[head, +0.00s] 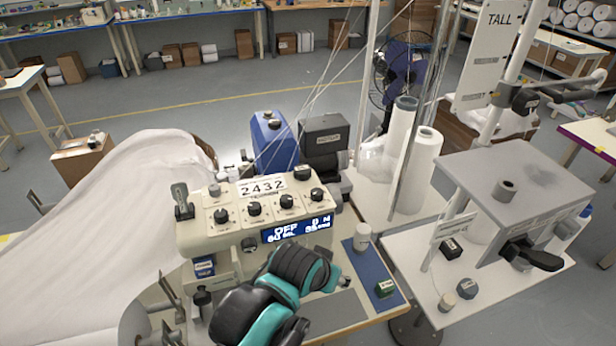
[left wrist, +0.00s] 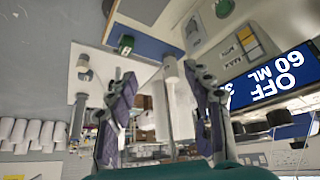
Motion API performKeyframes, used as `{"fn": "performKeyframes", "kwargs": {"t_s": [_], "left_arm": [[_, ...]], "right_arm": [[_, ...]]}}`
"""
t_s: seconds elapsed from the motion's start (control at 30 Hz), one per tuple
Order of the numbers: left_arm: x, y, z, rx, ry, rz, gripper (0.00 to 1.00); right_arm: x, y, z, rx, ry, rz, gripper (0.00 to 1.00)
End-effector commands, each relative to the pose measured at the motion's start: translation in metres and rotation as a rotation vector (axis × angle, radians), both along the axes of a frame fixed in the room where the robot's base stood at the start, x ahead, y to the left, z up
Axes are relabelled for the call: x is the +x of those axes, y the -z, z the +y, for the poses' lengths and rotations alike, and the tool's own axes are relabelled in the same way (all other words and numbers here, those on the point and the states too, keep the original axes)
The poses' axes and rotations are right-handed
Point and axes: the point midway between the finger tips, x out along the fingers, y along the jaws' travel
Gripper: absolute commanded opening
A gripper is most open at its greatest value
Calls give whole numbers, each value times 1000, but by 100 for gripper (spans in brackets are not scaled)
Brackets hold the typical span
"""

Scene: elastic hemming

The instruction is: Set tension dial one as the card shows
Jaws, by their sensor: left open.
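The cream machine (head: 205,240) carries a row of several dark tension dials on its top face. The leftmost dial (head: 221,215) has a pointer too small to read, and the dial labels cannot be read. A white card (head: 262,188) reading 2432 stands behind the dials. My left arm, black and teal, reaches in front of the machine, below the display (head: 297,229). My left gripper (left wrist: 160,72) is open and empty in the left wrist view, apart from the dials. Its fingers are mostly hidden behind the arm in the head view. My right gripper is out of view.
White cloth (head: 110,230) drapes left of the machine. A blue mat (head: 368,265) with a small green box (head: 384,288) lies to the right. White thread cones (head: 424,160) and a grey press (head: 515,180) stand further right. Threads hang above the machine.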

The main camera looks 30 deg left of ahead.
Motion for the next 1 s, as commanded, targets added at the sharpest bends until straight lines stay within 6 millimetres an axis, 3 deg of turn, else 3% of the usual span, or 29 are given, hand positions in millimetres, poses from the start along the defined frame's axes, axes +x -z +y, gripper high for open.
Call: {"fn": "performKeyframes", "kwargs": {"t_s": [0.03,0.2,0.4,0.53,0.7,1.0], "left_arm": [[11,-25,6,-12,-33,26,51],[51,-78,29,-66,-176,145,51],[100,-120,64,-127,-359,286,51],[130,-136,89,-163,-479,375,51],[159,-143,118,-198,-610,471,51],[176,-134,140,-220,-707,540,51]], "right_arm": [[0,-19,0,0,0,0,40],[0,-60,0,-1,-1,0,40],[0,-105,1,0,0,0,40],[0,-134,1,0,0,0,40],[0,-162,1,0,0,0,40],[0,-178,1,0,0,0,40]]}}
